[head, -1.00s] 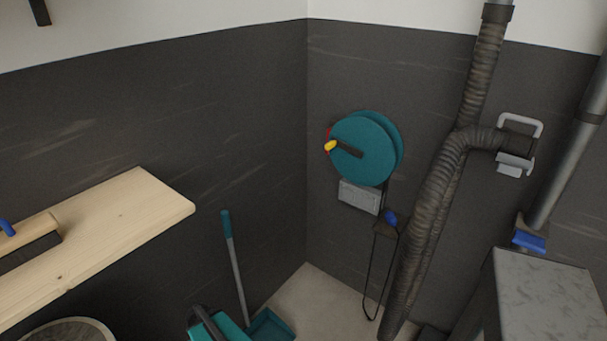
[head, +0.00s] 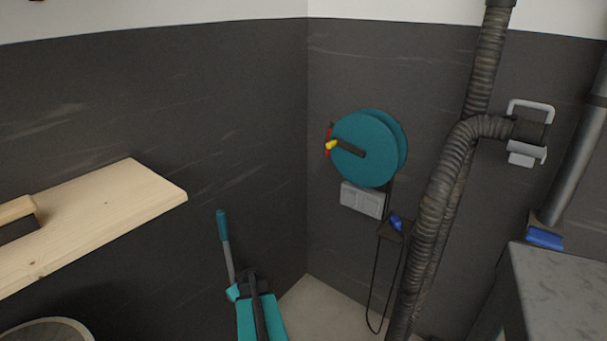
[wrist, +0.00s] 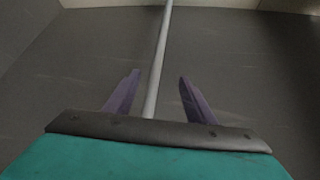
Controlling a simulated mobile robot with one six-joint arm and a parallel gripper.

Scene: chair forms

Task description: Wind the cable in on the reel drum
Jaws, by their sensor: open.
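The reel drum (head: 362,165) is a teal disc on the right wall near the corner. A dark cable (head: 373,285) drops below the drum and hangs in a long loop; a blue piece (head: 396,222) sits at a small dark bracket under the drum. My gripper (wrist: 159,78) is open, its two purple fingers apart in the wrist view. A grey pole shows in the gap; I cannot tell whether it lies between or beyond them. The fingers are not clear in the head view.
A wooden shelf (head: 110,205) juts out at left. A ribbed hose (head: 440,190) runs down right of the drum. A grey-topped cabinet (head: 570,280) is at lower right. Open space lies before the drum.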

